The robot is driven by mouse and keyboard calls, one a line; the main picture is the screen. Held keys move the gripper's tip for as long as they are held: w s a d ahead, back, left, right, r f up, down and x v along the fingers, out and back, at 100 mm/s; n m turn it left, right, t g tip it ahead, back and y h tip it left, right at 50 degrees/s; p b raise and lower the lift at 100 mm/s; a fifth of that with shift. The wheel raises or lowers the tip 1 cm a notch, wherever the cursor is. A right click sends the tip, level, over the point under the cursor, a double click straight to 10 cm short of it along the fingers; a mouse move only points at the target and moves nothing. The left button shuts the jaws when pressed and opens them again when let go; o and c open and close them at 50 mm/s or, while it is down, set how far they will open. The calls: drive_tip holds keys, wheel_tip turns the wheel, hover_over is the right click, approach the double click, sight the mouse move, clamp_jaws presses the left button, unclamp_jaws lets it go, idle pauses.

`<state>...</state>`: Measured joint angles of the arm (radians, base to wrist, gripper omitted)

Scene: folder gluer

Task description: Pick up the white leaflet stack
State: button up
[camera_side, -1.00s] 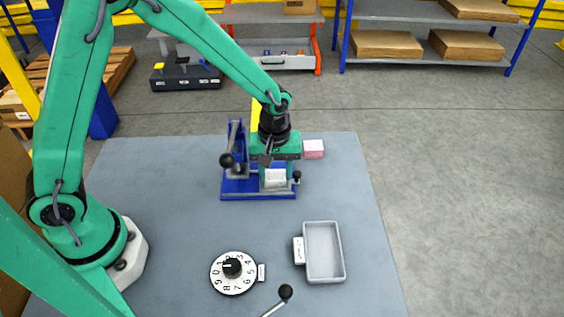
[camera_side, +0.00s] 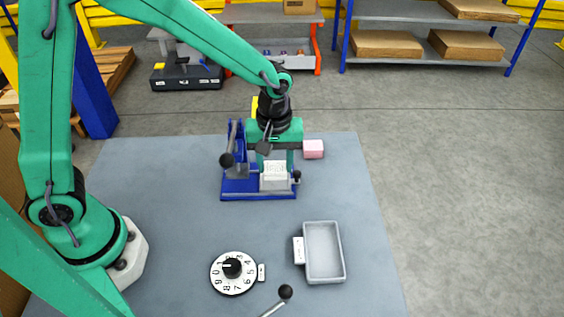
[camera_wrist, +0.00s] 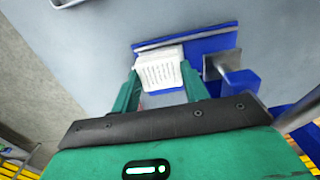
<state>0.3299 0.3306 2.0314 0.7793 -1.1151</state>
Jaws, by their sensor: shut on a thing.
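The white leaflet stack (camera_side: 275,168), with printed lines on its face, is between the green fingers of my gripper (camera_side: 276,160) in the side view. My gripper is shut on it. The stack stands upright just above a pale block on the blue fixture (camera_side: 235,189); whether they still touch is unclear. In the wrist view the stack (camera_wrist: 160,73) sits between the two fingertips (camera_wrist: 160,82), with the blue fixture (camera_wrist: 210,42) behind it.
A grey tray (camera_side: 324,252), a numbered dial (camera_side: 233,272) and another black-knobbed lever (camera_side: 285,292) are nearer. The mat's right side is mostly clear.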

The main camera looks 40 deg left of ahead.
drive_tip(key=s+d+r, duration=0.5)
drive_tip(key=s+d, duration=0.1)
drive_tip(key=shift+s+d+r, duration=0.15)
drive_tip(key=shift+s+r, duration=0.1)
drive_tip(key=shift+s, duration=0.1)
drive_tip(key=shift+w, duration=0.1)
idle(0.4)
drive_tip(key=w+a+r+m, duration=0.6)
drive_tip(key=w+a+m, duration=0.3)
drive_tip(key=a, duration=0.3)
drive_tip(key=shift+w+a, duration=0.15)
drive_tip(key=a, duration=0.7)
idle(0.3)
drive_tip(key=shift+d, duration=0.15)
